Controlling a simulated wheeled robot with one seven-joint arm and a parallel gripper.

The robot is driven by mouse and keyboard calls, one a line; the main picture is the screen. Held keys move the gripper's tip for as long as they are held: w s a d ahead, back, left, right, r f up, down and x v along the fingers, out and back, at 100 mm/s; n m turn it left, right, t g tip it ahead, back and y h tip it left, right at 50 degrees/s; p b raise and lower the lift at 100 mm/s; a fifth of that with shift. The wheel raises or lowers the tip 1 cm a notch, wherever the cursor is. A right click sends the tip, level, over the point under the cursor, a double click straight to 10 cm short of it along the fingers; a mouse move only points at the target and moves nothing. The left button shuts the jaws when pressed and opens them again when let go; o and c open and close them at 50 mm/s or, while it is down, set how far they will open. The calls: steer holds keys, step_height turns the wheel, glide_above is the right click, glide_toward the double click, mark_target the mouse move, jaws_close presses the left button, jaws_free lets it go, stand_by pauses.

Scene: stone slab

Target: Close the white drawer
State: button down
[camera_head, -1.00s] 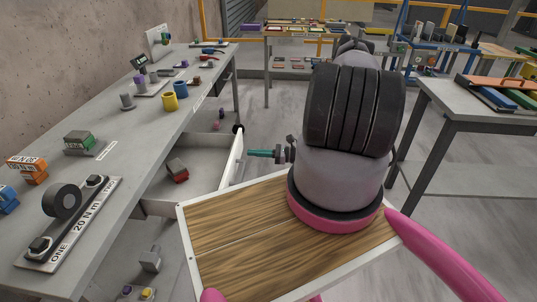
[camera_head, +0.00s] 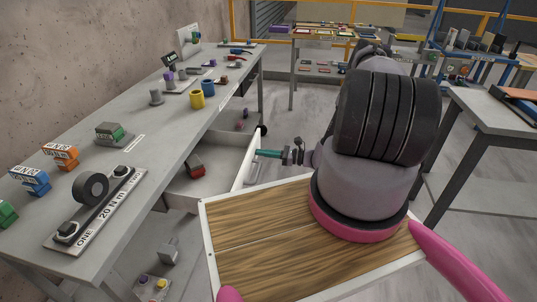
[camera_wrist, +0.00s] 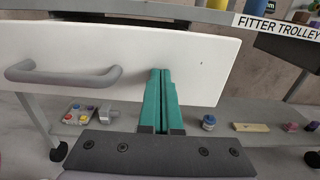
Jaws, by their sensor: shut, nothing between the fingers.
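The white drawer (camera_head: 240,166) stands pulled out from under the grey workbench, with a red and grey object inside it. In the wrist view its white front panel (camera_wrist: 130,60) fills the upper left, with a grey bar handle (camera_wrist: 62,75) at the left. My gripper (camera_head: 257,153) has green fingers that point at the drawer's front. In the wrist view my gripper (camera_wrist: 160,75) is shut and empty, right of the handle, with its tips overlapping the panel. I cannot tell whether the tips touch the panel.
A lower shelf (camera_wrist: 220,134) holds small items. Another table (camera_head: 490,112) stands at the right. Grey floor lies between.

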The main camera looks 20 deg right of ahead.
mark_target(211, 154)
steer(key=x, duration=2.1)
steer(key=shift+a, duration=0.2)
steer(key=shift+w+a+r, duration=0.1)
steer(key=shift+w+a, duration=0.15)
steer(key=shift+a+r, duration=0.1)
